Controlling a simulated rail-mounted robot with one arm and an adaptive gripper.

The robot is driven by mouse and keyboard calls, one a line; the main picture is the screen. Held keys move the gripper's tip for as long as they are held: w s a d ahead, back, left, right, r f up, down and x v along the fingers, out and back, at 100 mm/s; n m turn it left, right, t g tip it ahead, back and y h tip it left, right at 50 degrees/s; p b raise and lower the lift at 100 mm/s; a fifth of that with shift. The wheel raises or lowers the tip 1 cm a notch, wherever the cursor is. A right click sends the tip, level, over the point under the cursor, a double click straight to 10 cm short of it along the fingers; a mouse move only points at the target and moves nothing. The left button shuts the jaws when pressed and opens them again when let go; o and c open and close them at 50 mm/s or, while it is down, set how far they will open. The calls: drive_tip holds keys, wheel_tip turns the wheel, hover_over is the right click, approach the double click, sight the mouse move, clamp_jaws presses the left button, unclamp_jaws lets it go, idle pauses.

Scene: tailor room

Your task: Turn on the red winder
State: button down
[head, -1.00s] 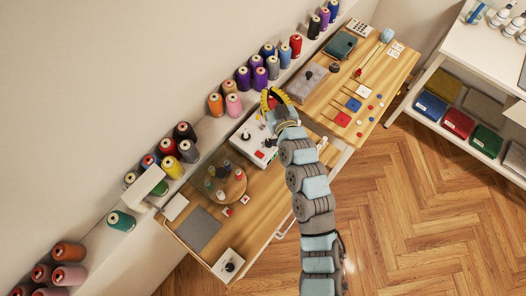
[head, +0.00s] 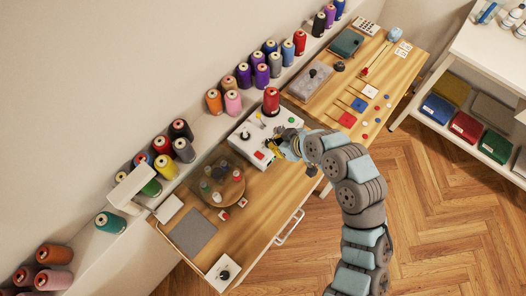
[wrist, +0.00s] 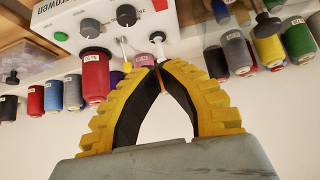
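The winder is a white box (head: 246,128) on the wooden table, with a red spool (head: 271,101) standing at its far end. A small red switch (head: 259,155) shows on its front side. In the wrist view the winder's front panel (wrist: 65,12) appears upside down at the top, with two dark knobs (wrist: 90,28) and part of the red switch (wrist: 160,4) at the frame's edge. My gripper (head: 271,146) is just in front of the winder, close to the switch. In the wrist view its yellow fingertips (wrist: 157,65) come together with nothing visible held. Contact with the winder cannot be told.
A round wooden tray (head: 226,191) with small bottles stands left of the winder. A grey cutting mat (head: 194,232) and a small white box with a black knob (head: 223,272) are nearer. Thread spools line the wall ledge (head: 205,127). The floor (head: 440,200) at right is clear.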

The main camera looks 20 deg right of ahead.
drive_tip(key=shift+s+f, duration=0.15)
drive_tip(key=shift+s, duration=0.2)
drive_tip(key=shift+a, duration=0.1)
hover_over(258, 152)
drive_tip(key=s, duration=0.2)
drive_tip(key=f, duration=0.7)
drive_tip(key=shift+w+d+f, duration=0.2)
drive_tip(key=shift+d+f, duration=0.15)
wheel_tip(258, 152, down, 3)
drive_tip(key=shift+s+d, duration=0.1)
drive_tip(key=shift+s, duration=0.05)
drive_tip(key=shift+f, duration=0.6)
